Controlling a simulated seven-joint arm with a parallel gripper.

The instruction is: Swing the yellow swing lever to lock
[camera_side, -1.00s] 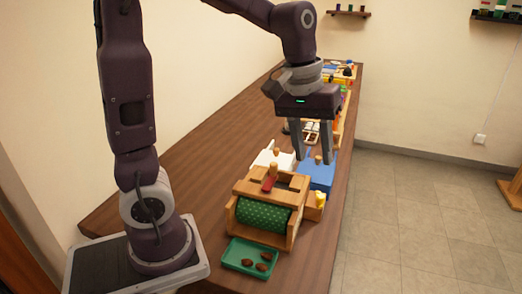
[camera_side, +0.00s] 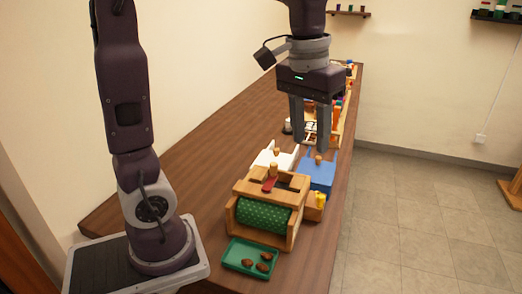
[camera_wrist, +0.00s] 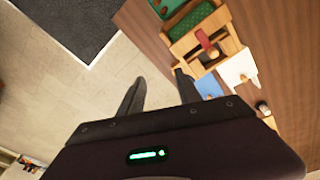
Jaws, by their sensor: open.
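The wooden fixture (camera_side: 239,187) stands on the bench with a green dotted roll (camera_side: 263,214) inside it. A small yellow part (camera_side: 320,199), which looks like the swing lever, sits at its right side. A red piece (camera_side: 270,184) with a wooden knob (camera_side: 273,168) is on its top. My gripper (camera_side: 310,146) is open and empty, fingers pointing down, above and behind the fixture and apart from it. In the wrist view the fixture (camera_wrist: 222,24) and red piece (camera_wrist: 207,44) lie beyond my open fingers (camera_wrist: 157,85); I cannot make out the yellow part there.
A green tray (camera_side: 232,262) with brown pieces lies in front of the fixture. A white block (camera_side: 286,160) and a blue block (camera_side: 318,176), each with a knob, stand behind it. More items line the far bench. The bench's left side is clear.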

